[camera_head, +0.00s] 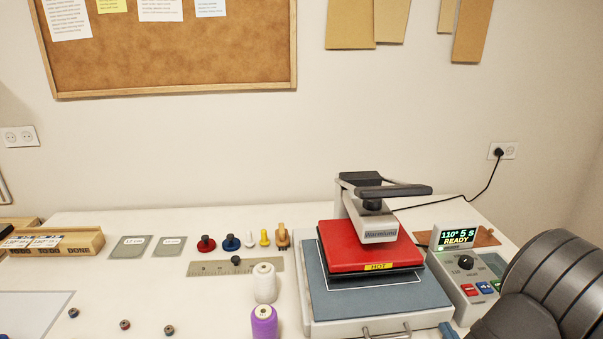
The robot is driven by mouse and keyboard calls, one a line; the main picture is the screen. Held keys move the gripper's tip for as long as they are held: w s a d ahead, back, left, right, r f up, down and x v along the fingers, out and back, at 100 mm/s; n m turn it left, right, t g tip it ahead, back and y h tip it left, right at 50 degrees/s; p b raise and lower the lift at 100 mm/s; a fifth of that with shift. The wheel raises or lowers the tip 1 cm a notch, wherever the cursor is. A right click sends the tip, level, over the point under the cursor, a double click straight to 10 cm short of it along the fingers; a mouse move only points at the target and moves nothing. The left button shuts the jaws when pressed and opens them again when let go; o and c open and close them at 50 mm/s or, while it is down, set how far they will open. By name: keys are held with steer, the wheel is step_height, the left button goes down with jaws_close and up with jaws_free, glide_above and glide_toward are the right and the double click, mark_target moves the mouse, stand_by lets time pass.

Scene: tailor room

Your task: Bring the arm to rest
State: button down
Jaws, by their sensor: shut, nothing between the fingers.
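A thick, dark grey, ribbed part of my arm (548,285) fills the lower right corner. It hides the table's right front area and part of the control box. My gripper is not in this view, so nothing of its fingers shows.
A heat press (372,247) with a red plate marked HOT stands right of the table's middle. Beside it is a control box (466,267) reading READY. White (264,282) and purple (264,322) thread spools stand in front. A wooden tray (85,243) is at left; small tools lie between.

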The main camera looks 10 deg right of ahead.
steer(key=shift+w, duration=0.8)
